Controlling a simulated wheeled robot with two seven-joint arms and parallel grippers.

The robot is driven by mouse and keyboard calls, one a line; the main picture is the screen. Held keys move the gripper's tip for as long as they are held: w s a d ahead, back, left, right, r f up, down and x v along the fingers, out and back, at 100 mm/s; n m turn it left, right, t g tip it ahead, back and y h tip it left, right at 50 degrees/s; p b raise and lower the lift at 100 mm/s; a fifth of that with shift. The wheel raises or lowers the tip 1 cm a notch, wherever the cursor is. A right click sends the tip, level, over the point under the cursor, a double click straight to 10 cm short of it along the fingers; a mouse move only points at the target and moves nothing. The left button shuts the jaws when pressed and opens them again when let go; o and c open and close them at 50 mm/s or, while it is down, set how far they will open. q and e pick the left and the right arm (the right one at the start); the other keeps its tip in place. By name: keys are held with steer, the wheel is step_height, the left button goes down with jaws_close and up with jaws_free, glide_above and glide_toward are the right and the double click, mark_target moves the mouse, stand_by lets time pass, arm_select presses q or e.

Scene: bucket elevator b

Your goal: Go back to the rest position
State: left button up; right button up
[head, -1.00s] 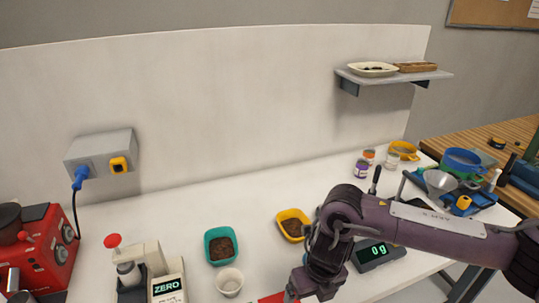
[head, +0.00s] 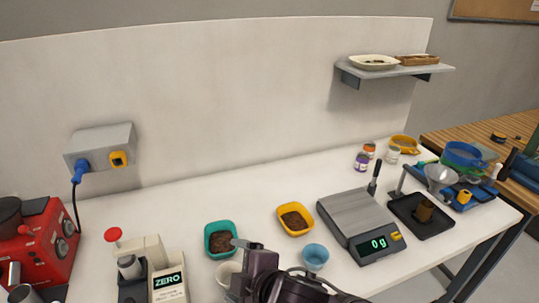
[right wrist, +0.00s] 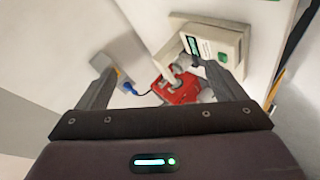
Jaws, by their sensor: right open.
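My right gripper (head: 236,266) is low in the middle of the head view, its arm coming in from the bottom edge. In the right wrist view its two fingers (right wrist: 150,72) stand wide apart with nothing between them. It is in front of a white cup (head: 225,270), which it partly covers. I cannot tell whether it touches the cup. My left gripper is not in view.
A teal bowl (head: 219,240), a yellow bowl (head: 294,219) and a blue cup (head: 316,257) stand near the gripper. A grey scale (head: 362,225) reads 0 g. A ZERO device (head: 168,285) and a red machine (head: 45,245) are left. The table's back middle is clear.

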steer(key=s+d+f+m+g+h, duration=0.2)
steer(key=s+d+f+m, duration=0.3)
steer(key=d, duration=0.4)
steer(key=s+d+f+m+g+h, duration=0.1)
steer(key=s+d+f+m+h, duration=0.15)
steer(key=d+m, duration=0.5)
steer(key=s+d+f+m+g+h, duration=0.2)
steer(key=s+d+f+m+h, duration=0.25)
steer(key=d, duration=0.45)
step_height(320, 180, down, 31)
steer(key=g+y+b, duration=0.1)
steer(key=y+b, duration=0.1)
steer(key=b, duration=0.1)
steer(key=s+d+f+g+b, duration=0.1)
steer(key=s+d+f+b, duration=0.2)
steer(key=s+f, duration=1.7)
step_height(320, 180, down, 2)
steer(key=shift+s+d+f+h, duration=0.2)
steer(key=shift+s+d+h, duration=0.1)
steer(key=shift+s+d, duration=0.1)
